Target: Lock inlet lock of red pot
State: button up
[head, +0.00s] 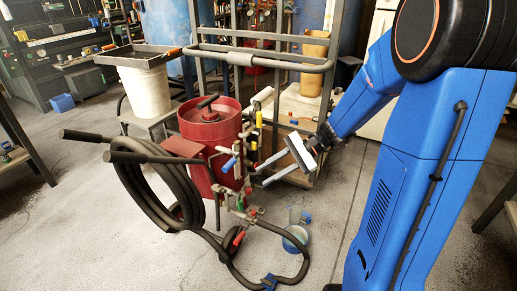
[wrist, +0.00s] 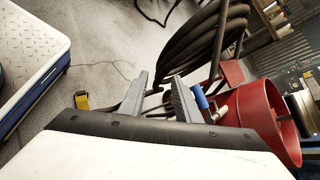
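The red pot (head: 210,122) stands upright left of centre in the head view, with a dark handle on its lid. It appears tilted at the right of the wrist view (wrist: 265,112). A blue handle also shows in the wrist view (wrist: 200,97). I cannot tell which fitting is the inlet lock. My gripper (head: 262,177) is right of the valves, its fingers apart and pointing toward them. Nothing shows between the fingers (wrist: 159,76).
A coiled black hose (head: 150,190) hangs on the pot's left, below two dark handlebars. A metal frame (head: 262,58) stands behind. A white bucket (head: 146,88) is at back left. A blue-rimmed container (head: 295,238) sits on the floor near a loose hose. Floor at front left is clear.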

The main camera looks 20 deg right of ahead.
jog(key=w+d+f+m+t+y, duration=0.1)
jog(key=w+d+f+m+t, duration=0.25)
jog(key=w, duration=0.25)
jog(key=w+d+f+m+t+y, duration=0.2)
jog(key=w+d+m, duration=0.2)
jog(key=w+d, duration=0.15)
jog(key=m+t+h, duration=0.2)
jog(key=m+t, duration=0.4)
jog(key=m, duration=0.1)
send_near(253, 145)
jog(key=x, duration=0.7)
jog(key=shift+w+f, duration=0.4)
jog(key=shift+f, duration=0.05)
grip_shut()
